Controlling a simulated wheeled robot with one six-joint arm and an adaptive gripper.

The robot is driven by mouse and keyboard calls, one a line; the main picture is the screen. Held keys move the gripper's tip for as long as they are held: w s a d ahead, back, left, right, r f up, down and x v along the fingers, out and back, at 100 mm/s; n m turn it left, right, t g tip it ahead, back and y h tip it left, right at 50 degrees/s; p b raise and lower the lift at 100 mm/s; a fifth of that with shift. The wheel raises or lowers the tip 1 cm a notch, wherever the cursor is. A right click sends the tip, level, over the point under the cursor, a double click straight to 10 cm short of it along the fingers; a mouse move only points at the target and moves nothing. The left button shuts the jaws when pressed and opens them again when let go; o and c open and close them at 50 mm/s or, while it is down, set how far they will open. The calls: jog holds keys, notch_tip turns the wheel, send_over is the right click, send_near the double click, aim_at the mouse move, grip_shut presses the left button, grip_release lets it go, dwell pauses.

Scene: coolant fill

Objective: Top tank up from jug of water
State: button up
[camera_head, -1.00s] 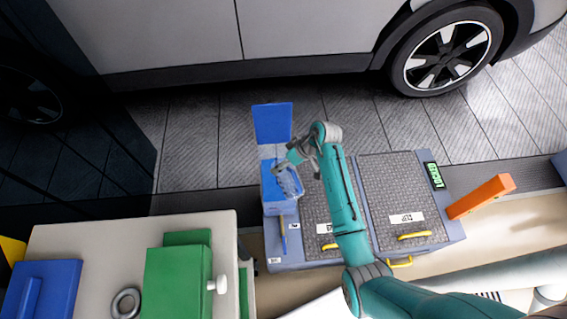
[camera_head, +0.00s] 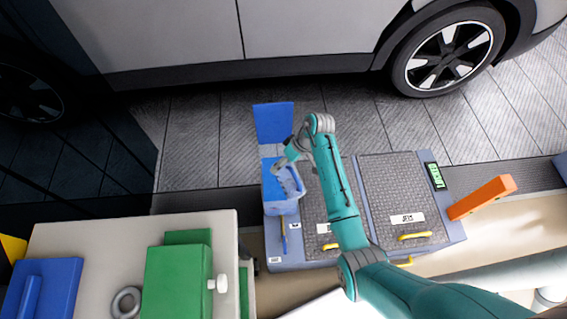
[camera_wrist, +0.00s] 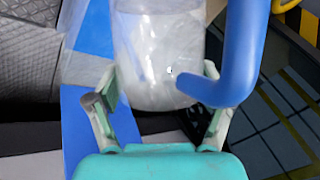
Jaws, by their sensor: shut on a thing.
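The translucent jug (camera_head: 290,181) with a blue handle (camera_wrist: 241,50) is over the blue tank (camera_head: 284,208) at the left end of the grey unit. My gripper (camera_head: 281,164) is shut on the jug. In the wrist view, my gripper (camera_wrist: 158,100) has one finger on each side of the clear jug body (camera_wrist: 158,58), with the handle at the right. The tank's blue lid (camera_head: 273,122) stands open behind it. The jug looks tilted in the head view. The jug hides part of the tank opening, and I cannot tell the water level.
Grey textured panels (camera_head: 391,185) with yellow handles lie right of the tank, by a green display (camera_head: 434,176). An orange block (camera_head: 482,197) sticks out at the right. A bench (camera_head: 90,240) with a green box (camera_head: 178,282) stands front left. A car (camera_head: 250,40) is behind.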

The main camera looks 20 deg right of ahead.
jog(key=shift+w+f+g, duration=0.45)
jog(key=shift+f+g, duration=0.3)
jog(key=shift+g, duration=0.25)
dwell(0.5)
